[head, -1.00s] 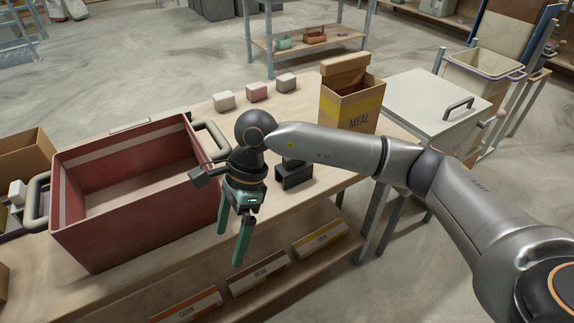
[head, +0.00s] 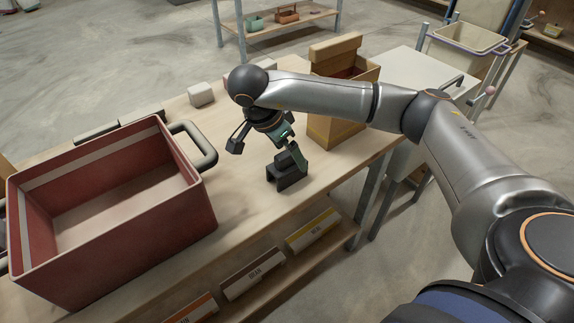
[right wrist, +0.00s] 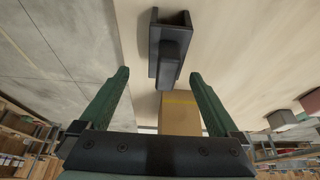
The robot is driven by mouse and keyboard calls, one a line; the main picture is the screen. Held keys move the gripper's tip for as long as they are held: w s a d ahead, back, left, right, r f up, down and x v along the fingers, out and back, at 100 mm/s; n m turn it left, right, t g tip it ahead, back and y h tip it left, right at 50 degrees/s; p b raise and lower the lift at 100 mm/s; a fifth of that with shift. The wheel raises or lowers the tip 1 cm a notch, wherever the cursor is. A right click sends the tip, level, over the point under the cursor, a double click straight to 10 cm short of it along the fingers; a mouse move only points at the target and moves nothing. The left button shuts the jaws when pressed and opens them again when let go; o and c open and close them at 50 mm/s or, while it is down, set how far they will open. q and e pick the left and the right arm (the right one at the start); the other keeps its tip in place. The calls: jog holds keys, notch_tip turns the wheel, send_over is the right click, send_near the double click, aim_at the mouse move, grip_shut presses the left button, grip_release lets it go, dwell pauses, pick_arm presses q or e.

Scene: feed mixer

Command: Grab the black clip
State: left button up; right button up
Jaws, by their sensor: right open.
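The black clip (head: 286,178) stands on the wooden table, right of the red bin. It also shows in the right wrist view (right wrist: 170,55), top centre, with a wider base and a narrower block. My right gripper (head: 293,157) has green fingers and is at the clip in the head view, partly overlapping it. In the right wrist view the gripper (right wrist: 159,76) is open, its fingers apart, with the clip's narrow block between and just beyond the tips. I see no grip on it. My left gripper is not in view.
The red bin (head: 120,254) with grey handles fills the left of the table. A pale block (head: 201,95) sits near the back edge. The table around the clip's front is clear.

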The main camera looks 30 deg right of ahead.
aim_at(291, 162)
jog(key=x, duration=0.5)
jog(key=shift+w+a+f, duration=0.25)
jog(key=shift+w+a, duration=0.05)
jog(key=shift+a, duration=0.05)
jog(key=c, duration=1.4)
